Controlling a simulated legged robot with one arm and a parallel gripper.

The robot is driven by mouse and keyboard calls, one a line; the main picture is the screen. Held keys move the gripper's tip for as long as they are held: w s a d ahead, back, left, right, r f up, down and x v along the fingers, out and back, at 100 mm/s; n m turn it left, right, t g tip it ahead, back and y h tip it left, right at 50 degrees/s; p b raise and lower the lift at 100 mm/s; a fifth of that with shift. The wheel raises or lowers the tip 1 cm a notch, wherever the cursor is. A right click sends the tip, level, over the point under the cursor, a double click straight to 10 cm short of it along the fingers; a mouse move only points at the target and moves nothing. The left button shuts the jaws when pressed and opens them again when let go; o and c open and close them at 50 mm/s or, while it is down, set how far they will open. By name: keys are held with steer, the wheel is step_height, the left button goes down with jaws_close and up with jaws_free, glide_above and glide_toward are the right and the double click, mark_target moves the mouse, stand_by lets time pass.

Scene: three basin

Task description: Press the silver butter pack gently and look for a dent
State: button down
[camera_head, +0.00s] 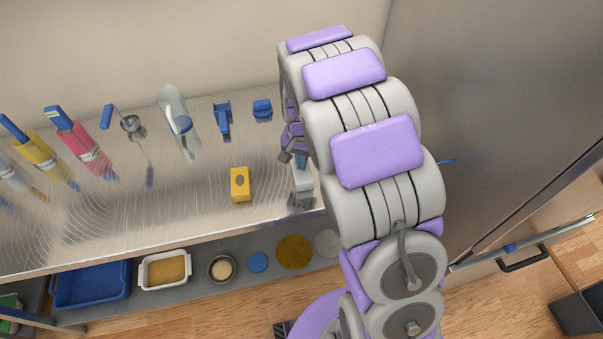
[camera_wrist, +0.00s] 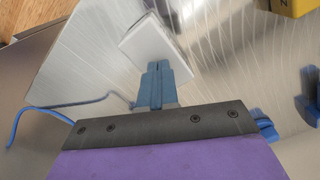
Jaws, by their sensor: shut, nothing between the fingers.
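The silver butter pack (camera_head: 303,181) is a pale grey-white block on the metal counter, near its front right end. In the wrist view the pack (camera_wrist: 150,42) fills the upper middle, its pale top face showing. My gripper (camera_wrist: 158,68) has its blue fingers together with nothing between them. The fingertips overlap the near part of the pack in that view; I cannot tell whether they touch it. In the head view my gripper (camera_head: 300,158) is beside my arm, just above the pack in the picture and partly hidden. No dent is clear on the visible face.
A yellow pack (camera_head: 240,186) with a dark oval stands left of the silver one. A lower shelf holds a blue tray (camera_head: 92,303), a white tub (camera_head: 145,276) and round items. A tall metal wall (camera_head: 480,120) is at right.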

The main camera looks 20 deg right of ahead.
steer(key=shift+f, duration=0.45)
stand_by(0.5)
steer(key=shift+r, duration=0.1)
steer(key=shift+r+p, duration=1.75)
steer(key=shift+r, duration=1.6)
